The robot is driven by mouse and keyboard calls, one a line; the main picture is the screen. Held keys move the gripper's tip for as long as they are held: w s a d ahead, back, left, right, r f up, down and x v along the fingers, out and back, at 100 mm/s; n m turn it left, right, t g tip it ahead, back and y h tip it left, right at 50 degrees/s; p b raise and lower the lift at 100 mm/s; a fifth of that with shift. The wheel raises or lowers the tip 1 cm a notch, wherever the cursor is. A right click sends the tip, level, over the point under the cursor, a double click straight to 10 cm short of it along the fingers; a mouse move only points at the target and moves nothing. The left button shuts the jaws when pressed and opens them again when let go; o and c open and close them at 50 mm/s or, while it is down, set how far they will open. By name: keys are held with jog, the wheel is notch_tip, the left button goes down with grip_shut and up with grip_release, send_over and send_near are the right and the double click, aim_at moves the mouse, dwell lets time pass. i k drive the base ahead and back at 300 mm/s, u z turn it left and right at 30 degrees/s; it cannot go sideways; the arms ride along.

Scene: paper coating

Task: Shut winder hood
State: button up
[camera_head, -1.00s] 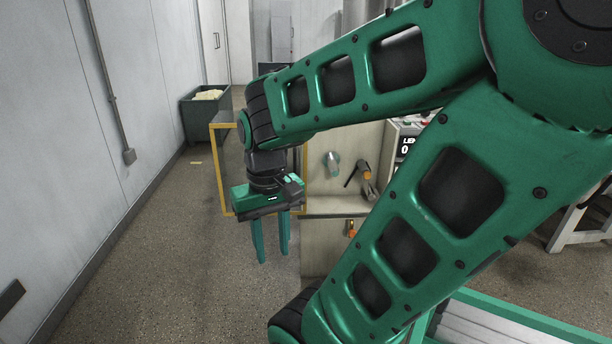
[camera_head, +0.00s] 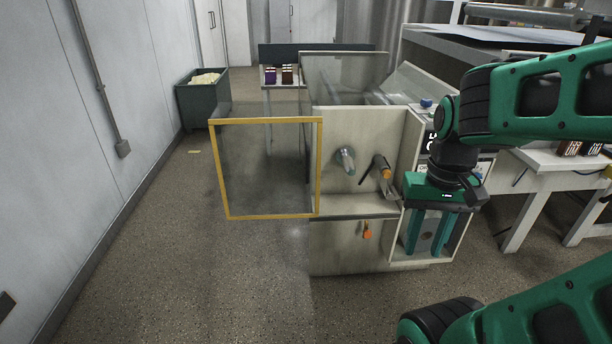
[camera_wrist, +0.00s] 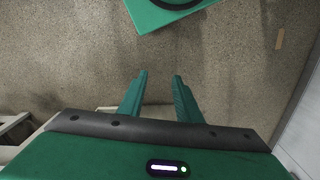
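The winder hood appears to be the clear panel with a yellow frame (camera_head: 320,165). In the head view it stands swung out to the left of the pale winder cabinet (camera_head: 370,245), its right edge at the cabinet's left side. My gripper (camera_head: 427,250) hangs fingers down in front of the cabinet's right part, well to the right of the hood and apart from it. In the wrist view its two green fingers (camera_wrist: 160,78) are spread with nothing between them. The hood is not recognisable in the wrist view.
Two spindles (camera_head: 383,168) stick out of the winder face beside the hood. An orange-tipped part (camera_head: 367,230) hangs below them. A green bin (camera_head: 204,100) stands by the left wall. The floor left of and before the hood is clear.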

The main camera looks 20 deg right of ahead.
aim_at(256, 120)
jog(key=z, duration=0.05)
jog(key=k, duration=1.3)
jog(key=u, duration=0.55)
jog(key=i, duration=2.25)
jog(key=z, duration=0.1)
